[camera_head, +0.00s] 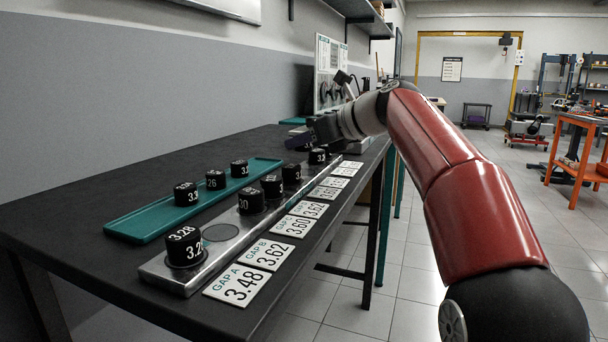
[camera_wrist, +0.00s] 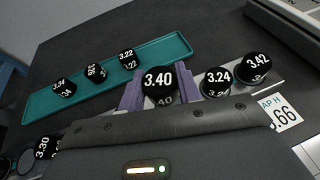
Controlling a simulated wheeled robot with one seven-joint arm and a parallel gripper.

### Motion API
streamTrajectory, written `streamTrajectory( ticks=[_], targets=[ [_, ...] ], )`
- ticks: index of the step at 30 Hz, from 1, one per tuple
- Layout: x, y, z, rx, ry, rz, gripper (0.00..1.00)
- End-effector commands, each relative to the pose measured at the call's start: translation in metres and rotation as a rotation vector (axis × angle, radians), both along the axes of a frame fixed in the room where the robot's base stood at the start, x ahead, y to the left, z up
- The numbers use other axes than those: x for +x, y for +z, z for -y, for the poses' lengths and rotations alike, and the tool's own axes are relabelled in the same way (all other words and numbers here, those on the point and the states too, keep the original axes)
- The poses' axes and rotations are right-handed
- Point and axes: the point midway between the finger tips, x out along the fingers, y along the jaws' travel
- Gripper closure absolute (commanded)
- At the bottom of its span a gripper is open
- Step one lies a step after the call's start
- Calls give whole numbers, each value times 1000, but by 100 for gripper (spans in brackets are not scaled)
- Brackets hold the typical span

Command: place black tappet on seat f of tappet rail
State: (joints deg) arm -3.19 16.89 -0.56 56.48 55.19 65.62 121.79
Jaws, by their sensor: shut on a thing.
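My gripper (camera_wrist: 158,98) has its purple fingers shut on a black tappet marked 3.40 (camera_wrist: 158,78), which is upright. The tappet looks raised at the rail; any gap beneath it is hidden. In the head view my gripper (camera_head: 303,143) is over the far half of the tappet rail (camera_head: 180,281), and the held tappet cannot be made out. On the rail, tappets marked 3.24 (camera_wrist: 217,80) and 3.42 (camera_wrist: 256,66) stand right of the held one in the wrist view. Seat f is hidden. Near-end tappet 3.28 (camera_head: 185,246) is seated; seat b (camera_head: 220,232) is empty.
A teal tray (camera_head: 133,224) left of the rail holds three black tappets (camera_head: 186,193). Further tappets, including 3.30 (camera_head: 251,200), stand close together on the rail. White gap cards (camera_head: 237,285) line its right side. A panel on a stand (camera_head: 330,72) rises behind. The left tabletop is clear.

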Motion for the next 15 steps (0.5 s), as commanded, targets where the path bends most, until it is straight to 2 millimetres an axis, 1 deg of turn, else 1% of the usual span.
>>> streamTrajectory(
  ticks=[2,6,9,11,15],
  targets=[
    [0,-8,0,0,0,-1,93],
    [0,-31,0,0,-1,-2,93],
    [0,-42,0,1,0,-1,93],
    [0,-45,0,1,0,-1,93],
    [0,-44,0,1,-1,1,93]
  ],
)
